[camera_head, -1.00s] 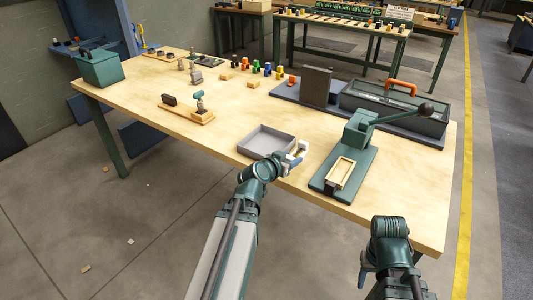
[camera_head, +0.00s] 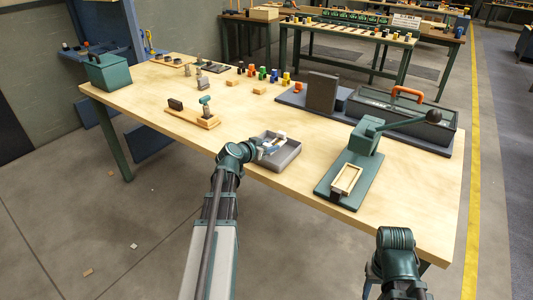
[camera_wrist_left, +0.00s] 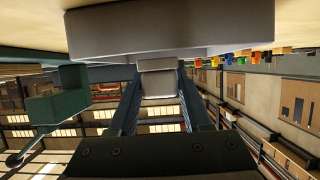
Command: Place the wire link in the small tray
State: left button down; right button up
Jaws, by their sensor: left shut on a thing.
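The small tray (camera_head: 283,165) is a shallow grey open tray near the front edge of the workbench. Its wall also fills the top of the left wrist view (camera_wrist_left: 170,28). My left gripper (camera_head: 273,143) is over the tray's left part, shut on a small pale piece (camera_head: 281,135), which I take to be the wire link. In the left wrist view a pale block (camera_wrist_left: 158,82) shows between the fingers, close to the tray wall. The link's shape is too small to tell, and I cannot tell whether it touches the tray floor. My right gripper is mostly cut off below its wrist.
A green lever press (camera_head: 352,170) stands right of the tray. A long grey toolbox (camera_head: 400,115) and dark upright block (camera_head: 322,92) stand behind. A wooden fixture (camera_head: 195,117) and green box (camera_head: 108,72) are at left. Bare wood lies between the fixture and tray.

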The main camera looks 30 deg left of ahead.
pick_arm(q)
jog(key=shift+w+a, duration=0.2)
jog(key=shift+a, duration=0.25)
notch_tip(320, 180, down, 4)
jog(key=b, duration=0.4)
jog(key=shift+a, duration=0.15)
jog(key=shift+r, duration=0.2)
jog(key=shift+f, duration=0.1)
jog(key=shift+c, duration=1.7)
grip_release()
